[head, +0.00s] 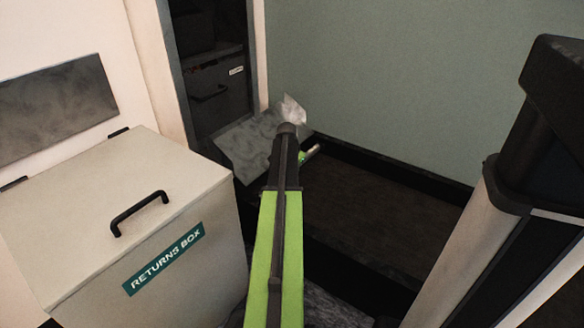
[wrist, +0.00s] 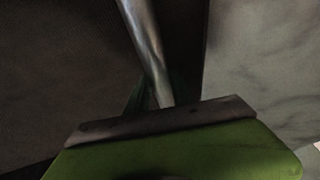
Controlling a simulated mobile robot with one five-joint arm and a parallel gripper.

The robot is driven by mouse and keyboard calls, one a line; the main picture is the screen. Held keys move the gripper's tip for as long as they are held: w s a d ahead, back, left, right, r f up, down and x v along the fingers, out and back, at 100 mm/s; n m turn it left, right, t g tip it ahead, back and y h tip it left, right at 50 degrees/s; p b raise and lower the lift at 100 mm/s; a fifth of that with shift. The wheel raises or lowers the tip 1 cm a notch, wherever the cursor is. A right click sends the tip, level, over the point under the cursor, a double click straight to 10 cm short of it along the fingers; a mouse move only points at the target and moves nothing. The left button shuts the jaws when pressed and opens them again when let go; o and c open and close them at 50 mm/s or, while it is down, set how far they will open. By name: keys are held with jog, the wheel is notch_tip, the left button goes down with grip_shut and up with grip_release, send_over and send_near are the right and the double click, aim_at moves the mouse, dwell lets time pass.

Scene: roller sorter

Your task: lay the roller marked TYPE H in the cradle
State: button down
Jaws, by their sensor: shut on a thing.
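A slim metal roller (wrist: 146,40) rises from my gripper (wrist: 160,105) in the wrist view, tilted with its top to the left. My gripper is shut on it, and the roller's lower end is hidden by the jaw. In the head view a short silver end of the roller (head: 313,151) shows just right of my dark wrist, beside a green bit of my gripper (head: 302,157). The rest is hidden behind my arm. No TYPE H mark is readable on the roller. I cannot make out a cradle in either view.
A pale returns box (head: 190,210) with a black lid handle stands at the left. Behind it is a dark recess with a drawer (head: 217,92). A grey marbled surface (head: 245,150) and a crumpled white thing (head: 293,110) lie near my wrist. A dark, black-edged area (head: 370,215) is clear.

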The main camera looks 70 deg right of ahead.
jog(key=shift+f, duration=0.1)
jog(key=c, duration=1)
grip_release()
jog(key=shift+c, duration=0.2)
jog(key=shift+a, duration=0.1)
jog(key=p+v, duration=1.5)
jog(key=v, duration=0.2)
jog(key=shift+r+p, duration=0.2)
jog(key=shift+p, duration=0.15)
jog(key=shift+s, duration=0.1)
